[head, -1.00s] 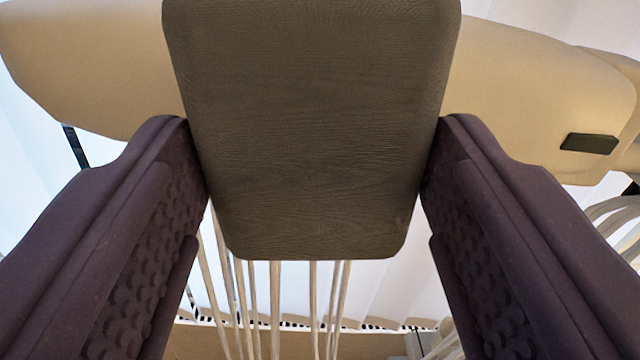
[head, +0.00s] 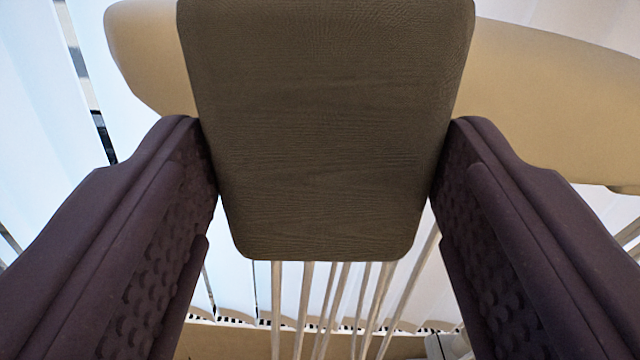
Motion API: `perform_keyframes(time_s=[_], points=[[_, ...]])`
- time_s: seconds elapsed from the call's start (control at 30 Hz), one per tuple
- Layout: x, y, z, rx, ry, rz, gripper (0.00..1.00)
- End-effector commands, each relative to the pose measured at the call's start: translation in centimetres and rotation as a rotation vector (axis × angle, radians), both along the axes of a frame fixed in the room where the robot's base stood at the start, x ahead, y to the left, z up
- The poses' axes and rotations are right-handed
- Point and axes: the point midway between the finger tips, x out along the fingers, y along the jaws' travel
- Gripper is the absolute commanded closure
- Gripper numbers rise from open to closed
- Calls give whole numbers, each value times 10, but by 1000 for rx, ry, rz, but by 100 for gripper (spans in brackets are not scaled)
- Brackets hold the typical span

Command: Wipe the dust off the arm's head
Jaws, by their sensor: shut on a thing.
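My gripper (head: 325,155) is shut on a dark brown block (head: 325,130) with rounded corners and a fine grain. Its two dark purple fingers press on the block's left and right sides. The block's top runs out of the picture. A smooth beige rounded form (head: 545,95), perhaps the arm's head, lies behind the block. Its rounded left end shows left of the block, and its middle is hidden. I cannot tell whether the block touches it, and I make out no dust on it.
Several thin pale rods (head: 305,305) stand below and behind the block. Pale vertical blinds (head: 60,130) hang in the background, with a dark upright strip (head: 95,110) at the left. A tan surface (head: 240,342) lies low in the picture.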

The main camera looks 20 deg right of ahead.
Motion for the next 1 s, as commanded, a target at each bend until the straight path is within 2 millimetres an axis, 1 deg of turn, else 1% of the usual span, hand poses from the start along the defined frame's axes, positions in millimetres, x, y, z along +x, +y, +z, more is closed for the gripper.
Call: perform_keyframes(time_s=[0.07,0.4,0.5,0.6,0.9,1.0], points=[[-4,1,-1,1,0,0,60],[-44,12,-1,0,-2,0,60],[-52,15,-1,0,-1,0,60],[-57,16,-1,0,0,-1,60],[-58,16,0,0,0,0,60],[-62,17,0,0,-1,0,60]])
